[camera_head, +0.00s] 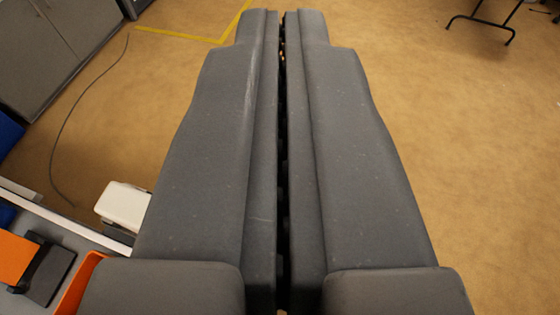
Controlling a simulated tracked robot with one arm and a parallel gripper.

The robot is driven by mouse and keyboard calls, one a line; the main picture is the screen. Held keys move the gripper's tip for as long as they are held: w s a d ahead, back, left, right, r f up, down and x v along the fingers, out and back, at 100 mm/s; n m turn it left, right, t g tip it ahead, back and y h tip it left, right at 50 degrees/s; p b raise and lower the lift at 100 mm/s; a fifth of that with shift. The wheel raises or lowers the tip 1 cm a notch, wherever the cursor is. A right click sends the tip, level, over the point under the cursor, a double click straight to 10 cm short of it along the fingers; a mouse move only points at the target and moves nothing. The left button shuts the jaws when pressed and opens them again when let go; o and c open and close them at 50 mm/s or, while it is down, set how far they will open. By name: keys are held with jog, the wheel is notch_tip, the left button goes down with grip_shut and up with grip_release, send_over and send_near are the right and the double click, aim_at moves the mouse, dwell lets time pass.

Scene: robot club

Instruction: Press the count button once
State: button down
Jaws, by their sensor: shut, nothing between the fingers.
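My gripper (282,22) fills the middle of the head view. Its two grey fingers lie side by side with only a thin dark gap between them, and they hold nothing. The fingertips point away over the tan floor. I see no count button in this view; the fingers hide the middle of the scene.
A white object (122,204) stands by a light-edged surface (60,222) at lower left, with orange and black items (18,255) there. A grey cabinet (50,50) is upper left, a cable (62,140) on the floor, black table legs (482,24) upper right. The right floor is clear.

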jog(key=shift+w+a, duration=0.1)
jog(key=shift+w, duration=0.15)
jog(key=w+a+f+n+g+y+p, duration=0.1)
jog(key=w+a+f+n+g+p, duration=0.1)
jog(key=w+f+n+g+p, duration=0.85)
jog(key=f+n+g+p, duration=0.1)
jog(key=f, duration=0.6)
jog(key=w+d+f+n+g+h+p, duration=0.1)
jog(key=w+f+n+g+p, duration=0.1)
jog(key=f+p, duration=0.5)
jog(key=shift+d+f+n+g, duration=0.3)
jog(key=shift+f+n+g, duration=0.15)
jog(key=shift+f+g, duration=0.5)
jog(key=shift+w+f, duration=0.1)
jog(key=shift+f, duration=0.05)
